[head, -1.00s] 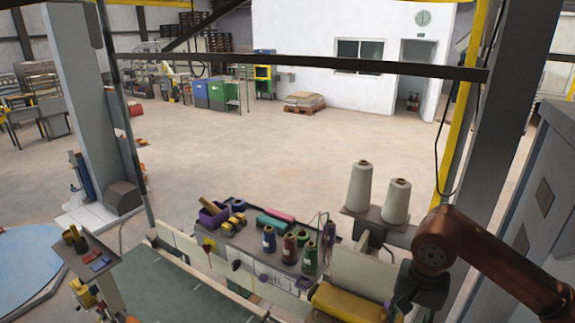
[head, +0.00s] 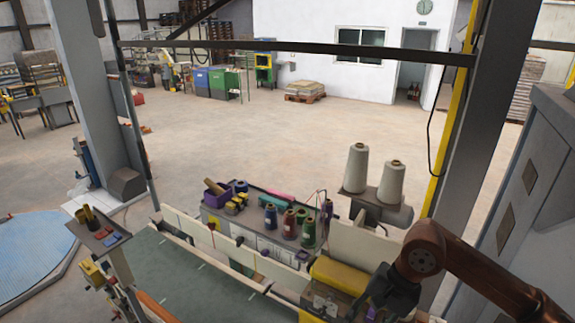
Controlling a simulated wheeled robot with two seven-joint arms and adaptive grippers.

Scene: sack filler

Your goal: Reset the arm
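My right arm comes in from the lower right, brown with a dark grey wrist. Its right gripper (head: 377,301) points down at the bottom edge, beside the yellow part of the machine (head: 340,276). Its fingers are dark and partly cut off, so I cannot tell whether they are open or shut. My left arm and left gripper do not show.
A shelf with thread spools and small tools (head: 262,226) stands behind the green conveyor (head: 190,280). Two large white thread cones (head: 372,178) stand near my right arm. Posts (head: 85,90) and a grey cabinet (head: 530,200) flank the view. The floor beyond is open.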

